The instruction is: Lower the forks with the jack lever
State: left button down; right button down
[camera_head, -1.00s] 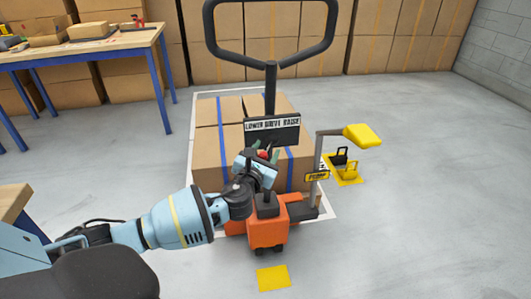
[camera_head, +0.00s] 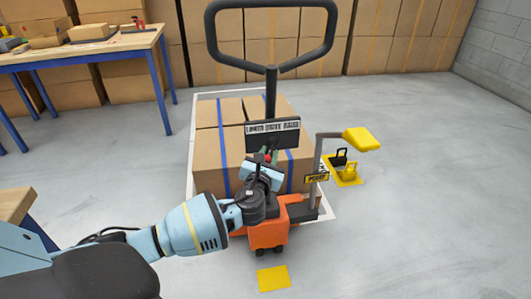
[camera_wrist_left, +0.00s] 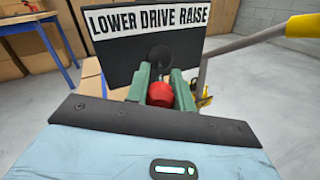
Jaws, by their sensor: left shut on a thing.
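The orange pallet jack (camera_head: 268,236) stands mid-floor with its big dark handle loop (camera_head: 270,68) upright. A black sign plate (camera_head: 272,134) on its mast reads "LOWER DRIVE RAISE"; it also shows in the left wrist view (camera_wrist_left: 140,50). The jack lever's red knob (camera_wrist_left: 161,94) sits below the plate, between the green fingers of my left gripper (camera_wrist_left: 161,88). My left gripper (camera_head: 268,158) is shut on this knob, in front of the plate. The lever's shaft is mostly hidden by the gripper. The forks are hidden under the boxes. My right gripper is not in view.
Cartons with blue straps (camera_head: 218,150) are stacked behind the jack's mast. A pump lever with a yellow pedal (camera_head: 361,139) rises to the right. Yellow and black padlock-like items (camera_head: 350,170) stand beyond it. A blue-legged table (camera_head: 85,48) stands back left. Right floor is clear.

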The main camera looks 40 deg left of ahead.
pick_arm(q)
jog(key=shift+w+d+n+g+y+p, duration=0.3)
jog(key=shift+d+n+g+y, duration=0.1)
jog(key=shift+n+g+y, duration=0.45)
jog(key=shift+w+d+n+g+y+p, duration=0.3)
jog(key=shift+n+g+y, duration=0.35)
jog(key=shift+y, duration=0.45)
jog(key=shift+w+d+n+g+y+p, duration=0.25)
jog(key=shift+d+n+g+y, duration=0.2)
jog(key=shift+n+g+y, duration=0.4)
jog(key=c, duration=1.2)
grip_release()
jog(key=p+v, duration=0.1)
jog(key=v, duration=0.6)
jog(key=shift+s+d, duration=0.2)
jog(key=shift+d, duration=0.1)
